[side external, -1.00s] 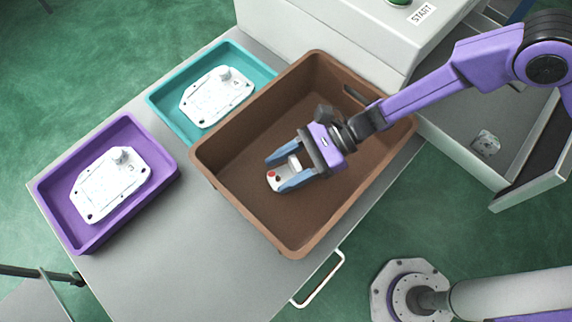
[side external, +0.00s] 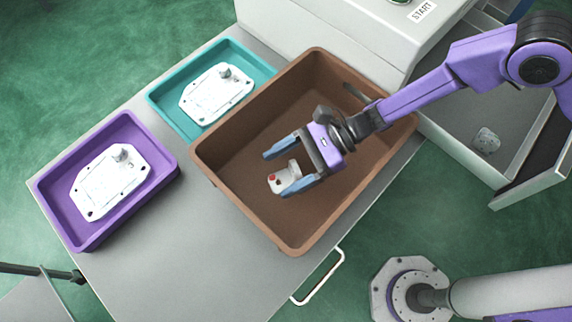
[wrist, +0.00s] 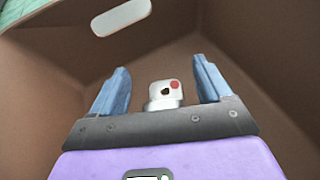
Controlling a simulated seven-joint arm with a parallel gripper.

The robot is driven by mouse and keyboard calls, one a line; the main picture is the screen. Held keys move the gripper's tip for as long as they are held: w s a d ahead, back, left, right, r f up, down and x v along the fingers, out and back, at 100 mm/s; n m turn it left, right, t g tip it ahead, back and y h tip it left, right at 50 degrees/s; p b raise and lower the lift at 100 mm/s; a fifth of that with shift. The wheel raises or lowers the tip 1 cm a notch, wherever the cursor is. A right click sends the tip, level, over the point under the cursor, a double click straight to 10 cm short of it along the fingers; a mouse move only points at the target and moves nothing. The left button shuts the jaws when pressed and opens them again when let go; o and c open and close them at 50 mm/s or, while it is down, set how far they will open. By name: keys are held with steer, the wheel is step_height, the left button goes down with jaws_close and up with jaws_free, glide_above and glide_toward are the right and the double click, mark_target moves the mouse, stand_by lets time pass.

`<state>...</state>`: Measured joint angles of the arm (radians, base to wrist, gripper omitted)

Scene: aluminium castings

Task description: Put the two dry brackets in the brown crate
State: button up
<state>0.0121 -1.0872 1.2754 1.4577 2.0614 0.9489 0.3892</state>
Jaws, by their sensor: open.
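A small pale metal bracket (side external: 277,184) with a red dot is inside the brown crate (side external: 222,200). It also shows in the wrist view (wrist: 164,93), between my two fingers with a gap on each side. My gripper (side external: 284,172) is low in the crate and open around the bracket, its blue fingers spread. Whether the bracket rests flat on the crate floor is partly hidden by a finger. Another small pale part, seemingly a bracket (side external: 487,141), lies in the open grey drawer (side external: 458,138) at the right. I cannot tell from its look whether it is dry.
A teal tray (side external: 163,113) and a purple tray (side external: 62,222) stand left of the crate, each holding a white cover-like casting. A grey machine with a START label (side external: 423,11) stands behind. The crate's high walls surround my gripper. The front of the grey table is clear.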

steer(key=shift+r, duration=0.5)
steer(key=v, duration=1.2)
steer(key=s+d+r+n+g+h, duration=0.3)
steer(key=s+d+r+n+h, duration=0.4)
steer(key=s+d+r+n, duration=0.55)
steer(key=s+d+r+n+t+h, duration=0.1)
steer(key=d+n+t+h, duration=0.4)
steer(key=d+n, duration=0.8)
steer(key=d+r+t, duration=0.1)
steer(key=d+t, duration=0.2)
steer(key=d, duration=0.9)
steer(key=shift+s+d+n, duration=0.25)
steer(key=shift+n, duration=0.1)
steer(key=shift+r, duration=0.2)
